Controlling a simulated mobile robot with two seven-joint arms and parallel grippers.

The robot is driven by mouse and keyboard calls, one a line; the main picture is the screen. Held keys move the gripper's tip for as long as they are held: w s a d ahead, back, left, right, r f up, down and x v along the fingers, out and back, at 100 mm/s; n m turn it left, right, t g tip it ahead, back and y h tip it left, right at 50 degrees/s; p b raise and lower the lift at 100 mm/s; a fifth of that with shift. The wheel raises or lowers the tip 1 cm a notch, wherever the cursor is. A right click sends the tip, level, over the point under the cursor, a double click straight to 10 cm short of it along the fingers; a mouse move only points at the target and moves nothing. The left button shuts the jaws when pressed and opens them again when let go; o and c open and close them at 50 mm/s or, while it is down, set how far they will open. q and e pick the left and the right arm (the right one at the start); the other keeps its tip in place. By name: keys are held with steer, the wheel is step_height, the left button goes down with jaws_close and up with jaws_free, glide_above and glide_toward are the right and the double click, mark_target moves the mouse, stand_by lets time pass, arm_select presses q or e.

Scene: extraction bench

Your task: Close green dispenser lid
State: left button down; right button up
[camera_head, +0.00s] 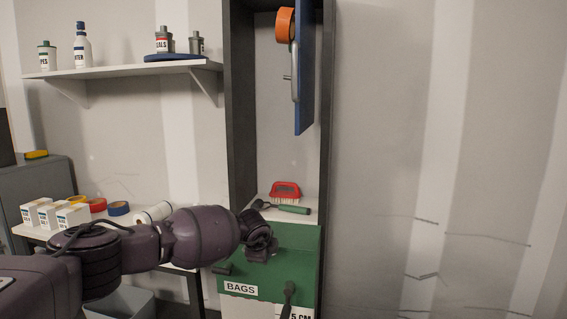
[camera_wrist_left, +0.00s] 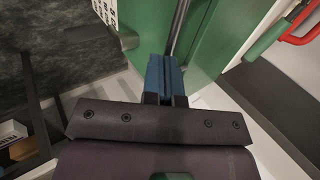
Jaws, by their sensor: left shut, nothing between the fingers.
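The green dispenser (camera_head: 300,245) with a white "BAGS" label (camera_head: 240,289) stands at the bottom of the tall dark cabinet. In the left wrist view its green panels (camera_wrist_left: 140,62) fill the top middle, with a dark bar (camera_wrist_left: 178,28) crossing them. I cannot tell how far the lid is open. Dark handles (camera_head: 288,291) stick out at its front. My left gripper (camera_head: 262,254) is over the green top in the head view, and my arm hides part of it. Its blue fingertips (camera_wrist_left: 165,76) are together and empty, close to the green surface; contact is unclear. My right gripper is out of view.
A red brush (camera_head: 285,190) and a green-handled tool (camera_head: 292,209) lie on the white ledge behind the dispenser. An orange roll (camera_head: 284,25) and blue door panel (camera_head: 304,70) are above. White boxes (camera_head: 72,215) and tape rolls stand at left. The right wall area is clear.

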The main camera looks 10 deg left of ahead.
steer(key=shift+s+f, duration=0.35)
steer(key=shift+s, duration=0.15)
